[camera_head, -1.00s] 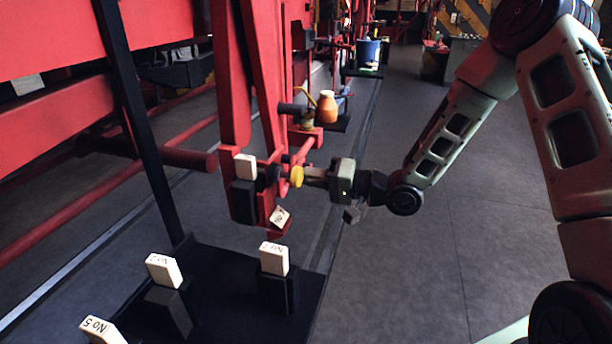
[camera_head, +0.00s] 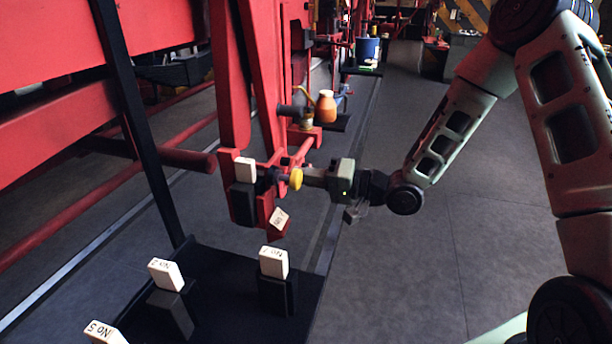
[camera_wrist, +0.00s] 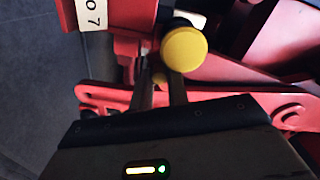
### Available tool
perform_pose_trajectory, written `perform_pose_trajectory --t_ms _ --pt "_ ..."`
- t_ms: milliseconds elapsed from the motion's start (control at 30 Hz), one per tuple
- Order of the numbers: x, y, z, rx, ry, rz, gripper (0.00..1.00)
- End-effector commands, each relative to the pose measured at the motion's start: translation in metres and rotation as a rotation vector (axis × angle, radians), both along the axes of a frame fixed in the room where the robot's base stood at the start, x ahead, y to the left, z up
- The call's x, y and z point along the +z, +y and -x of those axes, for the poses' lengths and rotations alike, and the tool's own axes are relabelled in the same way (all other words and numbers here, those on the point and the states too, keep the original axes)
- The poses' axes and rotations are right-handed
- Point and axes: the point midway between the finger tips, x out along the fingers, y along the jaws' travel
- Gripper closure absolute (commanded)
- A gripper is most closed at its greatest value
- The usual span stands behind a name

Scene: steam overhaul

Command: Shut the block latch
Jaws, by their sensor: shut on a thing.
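The block latch has a round yellow knob (camera_head: 296,179) on the red frame in the head view. In the wrist view the yellow knob (camera_wrist: 184,49) is just past my fingertips. My gripper (camera_wrist: 160,88) reaches in from the right in the head view, with its fingers close together. A black block (camera_head: 243,204) with a white label block on top sits left of the knob.
A tilted white tag (camera_head: 279,218) hangs below the knob. A black stand (camera_head: 225,265) in front carries several white numbered blocks. The grey floor (camera_head: 480,220) at right is open.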

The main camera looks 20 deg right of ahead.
Motion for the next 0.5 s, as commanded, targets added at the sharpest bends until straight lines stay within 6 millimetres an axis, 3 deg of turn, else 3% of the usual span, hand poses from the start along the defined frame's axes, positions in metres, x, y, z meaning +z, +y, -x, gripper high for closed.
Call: perform_pose_trajectory --t_ms 33,500 --pt "0.0205 0.0127 0.0047 0.032 -0.03 -0.026 1.0" --pt "0.0296 0.0142 0.0067 0.031 -0.029 -0.027 1.0"
